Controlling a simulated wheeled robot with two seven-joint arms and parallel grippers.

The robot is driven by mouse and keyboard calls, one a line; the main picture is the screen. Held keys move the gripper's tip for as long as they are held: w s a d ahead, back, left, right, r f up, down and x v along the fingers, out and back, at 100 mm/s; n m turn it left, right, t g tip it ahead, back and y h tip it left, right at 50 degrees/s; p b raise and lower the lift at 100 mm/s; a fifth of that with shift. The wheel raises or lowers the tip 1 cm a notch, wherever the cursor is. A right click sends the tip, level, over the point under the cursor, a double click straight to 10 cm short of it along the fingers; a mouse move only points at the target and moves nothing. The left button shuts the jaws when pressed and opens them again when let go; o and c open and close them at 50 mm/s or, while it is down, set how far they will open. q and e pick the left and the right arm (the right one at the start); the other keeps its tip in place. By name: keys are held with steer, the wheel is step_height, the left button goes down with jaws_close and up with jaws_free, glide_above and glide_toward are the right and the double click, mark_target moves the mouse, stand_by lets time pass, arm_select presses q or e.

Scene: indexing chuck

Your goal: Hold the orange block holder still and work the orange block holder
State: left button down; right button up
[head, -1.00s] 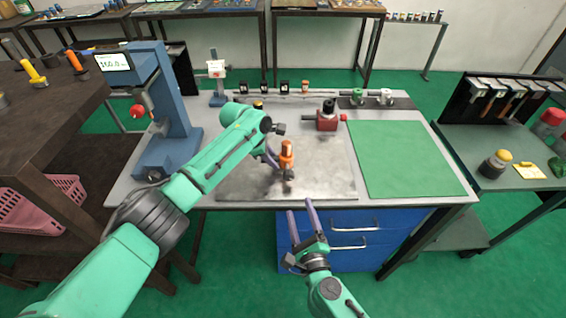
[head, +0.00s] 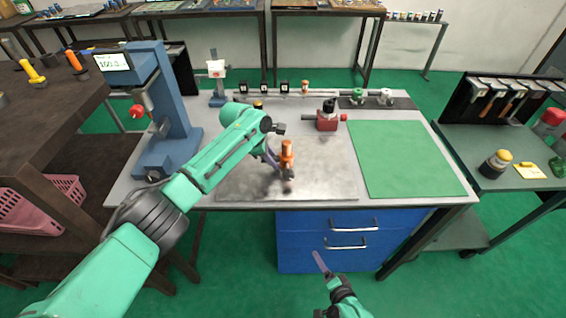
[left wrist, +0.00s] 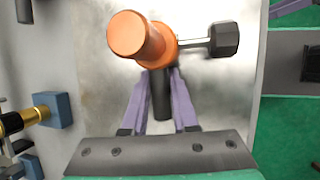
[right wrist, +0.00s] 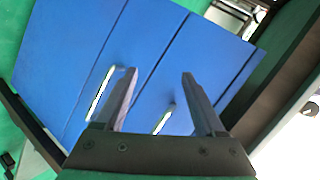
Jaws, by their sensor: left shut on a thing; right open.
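The orange block holder (head: 287,151) stands upright on the metal plate of the workbench. In the left wrist view the holder (left wrist: 137,36) shows an orange round top, a dark lower part and a side rod with a black knob (left wrist: 223,40). My left gripper (head: 273,160) comes from the left and is shut on the holder; its purple fingers (left wrist: 160,88) press on the dark part from both sides. My right gripper (head: 319,262) is away from the holder, low in front of the bench. In the right wrist view its fingers (right wrist: 158,80) are apart and empty, facing the blue drawers.
The metal plate (head: 330,185) is otherwise clear. A red fixture (head: 327,121) stands behind it, and a green mat (head: 405,160) lies to the right. A blue press (head: 170,115) stands at the left. Blue drawers (head: 350,240) with handles are under the bench's front edge.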

steer(key=shift+s+d+f+n+g, duration=0.2)
steer(key=shift+s+d+f+n, duration=0.15)
steer(key=shift+f, duration=0.25)
steer(key=shift+s+d+f+n+g, duration=0.2)
steer(key=shift+s+f+n, duration=0.2)
steer(key=shift+f, duration=0.15)
